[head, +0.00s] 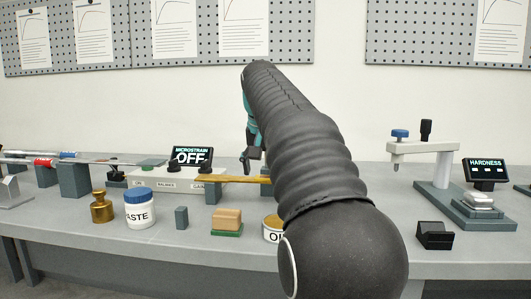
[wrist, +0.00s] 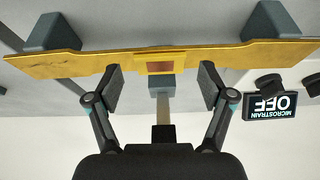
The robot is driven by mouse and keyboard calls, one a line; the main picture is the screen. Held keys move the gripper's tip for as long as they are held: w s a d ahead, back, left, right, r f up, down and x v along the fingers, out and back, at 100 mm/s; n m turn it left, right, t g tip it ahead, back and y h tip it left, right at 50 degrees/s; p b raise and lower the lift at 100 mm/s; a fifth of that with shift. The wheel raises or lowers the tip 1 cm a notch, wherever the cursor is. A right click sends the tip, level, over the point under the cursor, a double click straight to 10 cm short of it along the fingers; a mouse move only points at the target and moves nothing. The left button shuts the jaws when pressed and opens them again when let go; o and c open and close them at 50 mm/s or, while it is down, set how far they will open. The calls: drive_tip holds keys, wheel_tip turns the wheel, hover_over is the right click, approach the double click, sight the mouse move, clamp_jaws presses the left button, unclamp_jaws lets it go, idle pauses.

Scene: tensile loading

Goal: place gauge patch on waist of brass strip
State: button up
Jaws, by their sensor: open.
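The brass strip (wrist: 60,64) lies level across two grey supports in the wrist view; in the head view its left part (head: 232,180) shows and my arm hides the rest. The gauge patch (wrist: 159,66), a small amber rectangle with a brown centre, shows at the narrow waist midway along the strip. It appears to lie flat there. My gripper (wrist: 158,86) is open, with one finger either side of the patch and clear of it. In the head view only a bit of my gripper (head: 252,158) shows beside my arm.
Grey supports (wrist: 54,32) hold the strip. The microstrain display (head: 191,157) reads OFF behind the strip. A paste jar (head: 140,212), brass weight (head: 101,208) and wooden block (head: 227,218) stand in front. The hardness tester (head: 438,170) stands at right.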

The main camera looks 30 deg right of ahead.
drive_tip(key=p+v, duration=0.1)
drive_tip(key=v, duration=1)
drive_tip(key=shift+s+r, duration=0.15)
drive_tip(key=shift+r, duration=0.25)
